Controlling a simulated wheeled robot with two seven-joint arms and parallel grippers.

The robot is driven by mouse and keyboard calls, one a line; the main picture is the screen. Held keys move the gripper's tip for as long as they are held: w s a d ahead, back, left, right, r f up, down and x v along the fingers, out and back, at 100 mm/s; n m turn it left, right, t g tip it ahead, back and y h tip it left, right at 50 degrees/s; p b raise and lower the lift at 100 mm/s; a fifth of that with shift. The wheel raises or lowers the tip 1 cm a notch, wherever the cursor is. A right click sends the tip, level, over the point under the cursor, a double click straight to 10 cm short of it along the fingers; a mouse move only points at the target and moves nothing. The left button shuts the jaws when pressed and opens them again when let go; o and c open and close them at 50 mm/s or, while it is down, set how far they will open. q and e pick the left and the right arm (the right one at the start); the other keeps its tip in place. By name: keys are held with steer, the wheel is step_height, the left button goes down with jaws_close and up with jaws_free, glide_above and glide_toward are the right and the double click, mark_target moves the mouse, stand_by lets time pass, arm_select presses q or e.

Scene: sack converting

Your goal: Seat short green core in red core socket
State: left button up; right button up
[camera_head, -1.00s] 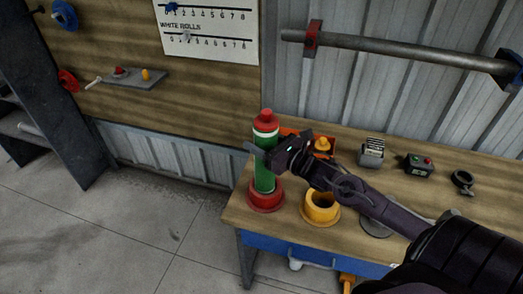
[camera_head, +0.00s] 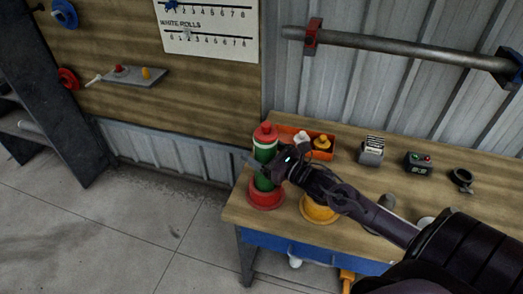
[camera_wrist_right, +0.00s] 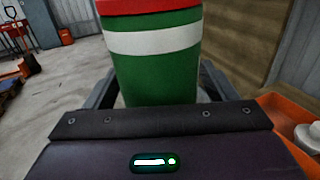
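The short green core (camera_head: 264,152) has a red top and a white band, and stands upright in line with the red core socket (camera_head: 265,200) at the bench's left front corner. Its lower end is hidden by the socket's rim and my gripper, so I cannot tell how deep it sits. My right gripper (camera_head: 266,170) is shut on the core from the right side, just above the socket. In the right wrist view the green core (camera_wrist_right: 152,70) stands between the two fingers. My left gripper is not in view.
A yellow socket (camera_head: 319,210) stands right of the red one, partly behind my right arm. Behind is an orange bin (camera_head: 291,129) with white and yellow-topped pieces. A grey device (camera_head: 371,151), a dark button box (camera_head: 418,163) and a black ring (camera_head: 462,178) stand further right.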

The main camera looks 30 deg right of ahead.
steer(key=shift+r, duration=0.25)
steer(key=b+v, duration=0.1)
steer(key=v, duration=1.1)
stand_by(0.4)
